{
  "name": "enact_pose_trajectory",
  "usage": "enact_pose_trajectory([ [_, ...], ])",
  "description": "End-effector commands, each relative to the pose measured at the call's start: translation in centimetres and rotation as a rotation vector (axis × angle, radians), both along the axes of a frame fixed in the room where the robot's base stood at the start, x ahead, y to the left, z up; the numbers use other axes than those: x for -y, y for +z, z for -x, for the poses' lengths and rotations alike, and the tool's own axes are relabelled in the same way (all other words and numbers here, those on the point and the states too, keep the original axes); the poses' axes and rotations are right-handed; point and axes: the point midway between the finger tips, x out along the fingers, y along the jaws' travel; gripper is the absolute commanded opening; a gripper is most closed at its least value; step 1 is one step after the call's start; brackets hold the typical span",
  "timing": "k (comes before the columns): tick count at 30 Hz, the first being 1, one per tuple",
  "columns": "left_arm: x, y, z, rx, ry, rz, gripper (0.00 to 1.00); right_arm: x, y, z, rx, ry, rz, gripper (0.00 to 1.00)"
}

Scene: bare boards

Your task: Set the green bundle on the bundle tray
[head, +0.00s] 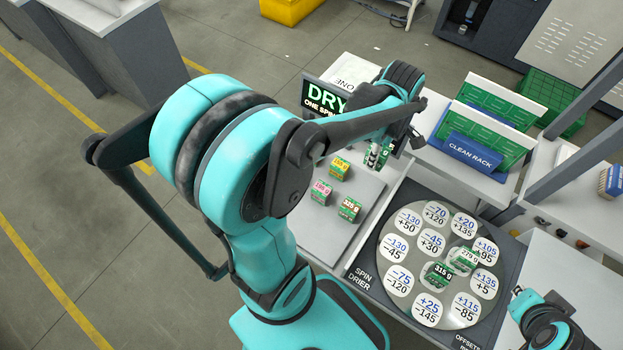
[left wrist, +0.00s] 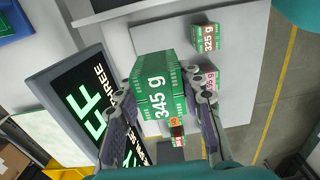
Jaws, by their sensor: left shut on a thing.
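My left gripper (head: 380,146) is shut on a green bundle (head: 385,156). The left wrist view shows this bundle (left wrist: 157,84), marked 345 g, between the two fingers of the left gripper (left wrist: 158,92). It is at the far end of the pale grey bundle tray (head: 366,186), which also shows in the left wrist view (left wrist: 245,70). I cannot tell whether the bundle touches the tray. My right gripper is out of view.
A black sign (head: 325,100) stands beside the left gripper. The spin drier disc (head: 405,255), with green bundles (head: 437,274) on it, lies right of the tray. The blue clean rack (head: 470,150) holds green boards behind it. Part of my right arm shows at lower right.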

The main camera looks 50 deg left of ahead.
Motion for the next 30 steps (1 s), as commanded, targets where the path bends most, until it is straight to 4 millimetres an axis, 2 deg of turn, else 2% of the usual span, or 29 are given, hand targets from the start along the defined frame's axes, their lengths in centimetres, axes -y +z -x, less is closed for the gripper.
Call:
enact_pose_trajectory([
  [1,0.0,-1.1,0.0,0.0,-0.001,0.0,0.0,0.0,-1.2,0.0,0.0,0.0,0.0,0.0],
  [12,0.0,-5.7,0.0,0.0,-0.001,0.0,0.0,0.0,-5.7,0.0,0.0,0.0,0.0,0.0],
  [16,0.0,-6.8,0.1,0.0,-0.001,0.0,0.0,0.0,-6.8,0.0,0.0,0.0,0.0,0.0],
  [22,0.0,-7.4,0.0,0.0,-0.001,0.0,0.0,0.0,-7.1,0.0,0.0,0.0,0.0,0.0],
  [30,0.1,-12.4,0.0,0.0,-0.001,0.0,0.0,0.0,-9.5,0.1,0.0,0.0,0.0,0.0],
])
